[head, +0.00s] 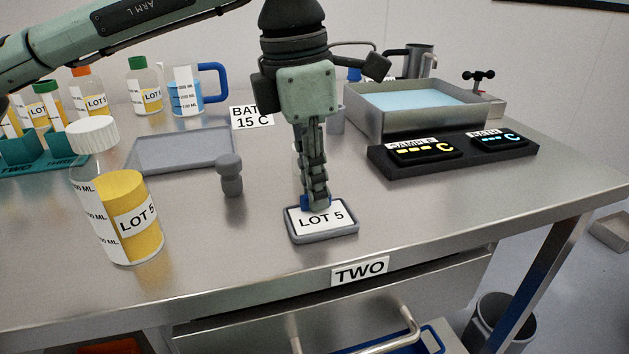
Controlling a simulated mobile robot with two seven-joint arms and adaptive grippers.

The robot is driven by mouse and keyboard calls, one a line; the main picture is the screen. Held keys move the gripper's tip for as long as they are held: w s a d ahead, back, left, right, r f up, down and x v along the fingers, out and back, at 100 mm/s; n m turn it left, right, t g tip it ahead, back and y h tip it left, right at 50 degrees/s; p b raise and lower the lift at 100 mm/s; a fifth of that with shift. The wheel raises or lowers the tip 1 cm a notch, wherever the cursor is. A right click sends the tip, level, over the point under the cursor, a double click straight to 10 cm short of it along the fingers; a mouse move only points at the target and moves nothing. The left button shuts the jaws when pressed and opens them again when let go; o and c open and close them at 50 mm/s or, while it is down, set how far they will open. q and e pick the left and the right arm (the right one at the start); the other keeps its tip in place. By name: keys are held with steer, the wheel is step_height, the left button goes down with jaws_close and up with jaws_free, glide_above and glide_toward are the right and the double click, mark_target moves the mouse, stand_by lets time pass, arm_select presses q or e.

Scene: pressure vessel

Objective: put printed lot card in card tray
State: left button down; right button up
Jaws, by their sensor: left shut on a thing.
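The printed lot card (318,221) is white with "LOT 5" on it. It lies within the raised rim of the small grey card tray (325,238) near the table's front edge. Whether it rests fully on the tray floor, I cannot tell. My left gripper (313,203) points straight down over the card's back edge and is shut on it, beside a small blue part. The fingers hide part of that edge. My right gripper is not in view.
A bottle labelled LOT 5 (124,205) and a grey knobbed piece (230,176) stand to the left. A larger flat grey tray (180,166) lies behind. A metal bath (410,123) and a black display panel (450,158) stand at right. The front right tabletop is clear.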

arm_select(q)
steer(key=shift+f, duration=0.1)
steer(key=c, duration=2)
jaws_free()
steer(key=shift+c, duration=0.2)
steer(key=shift+o, duration=2.1)
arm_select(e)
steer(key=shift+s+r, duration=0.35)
